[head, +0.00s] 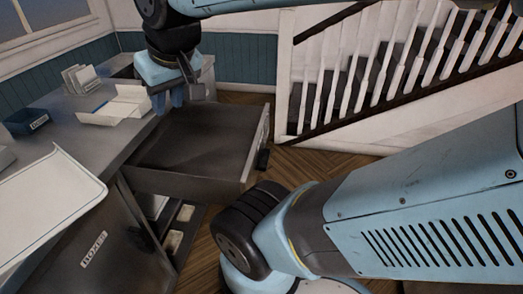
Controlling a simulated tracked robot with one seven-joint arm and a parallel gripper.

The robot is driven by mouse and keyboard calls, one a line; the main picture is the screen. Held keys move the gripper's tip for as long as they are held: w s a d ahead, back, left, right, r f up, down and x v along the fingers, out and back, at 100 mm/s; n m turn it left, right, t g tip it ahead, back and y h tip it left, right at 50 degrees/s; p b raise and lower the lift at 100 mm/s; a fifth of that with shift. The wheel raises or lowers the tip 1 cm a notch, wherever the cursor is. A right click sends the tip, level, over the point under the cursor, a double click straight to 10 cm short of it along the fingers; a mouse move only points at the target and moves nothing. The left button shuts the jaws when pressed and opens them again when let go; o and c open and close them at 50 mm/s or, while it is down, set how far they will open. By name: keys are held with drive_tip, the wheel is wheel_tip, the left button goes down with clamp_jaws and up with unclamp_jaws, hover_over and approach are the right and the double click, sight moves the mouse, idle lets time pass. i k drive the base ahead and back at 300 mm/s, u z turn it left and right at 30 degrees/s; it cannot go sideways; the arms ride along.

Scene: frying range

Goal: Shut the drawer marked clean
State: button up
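A large grey drawer (200,135) is pulled far out from the dark counter on the left. It looks empty. Its pale front panel (257,147) faces right, with a dark handle (263,159) on its outer side. No "clean" marking is readable on it from here. My gripper (167,103) points down near the drawer's back left corner, by the counter edge. Its blue fingers show, but the gap between them is unclear, and I see nothing held. Whether it touches the drawer is not clear.
A lower compartment (170,240) with small containers shows under the drawer. The counter (85,120) bears a white open tray (117,107), a rack (80,79) and a dark blue labelled box (26,122). A white tray (50,205) is at near left. Floor is free between the drawer and staircase (370,75).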

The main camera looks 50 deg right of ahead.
sight(214, 153)
drive_tip(key=z, duration=0.5)
drive_tip(key=i, duration=0.25)
drive_tip(key=z, duration=3)
drive_tip(key=i, duration=0.7)
drive_tip(key=u, duration=3.1)
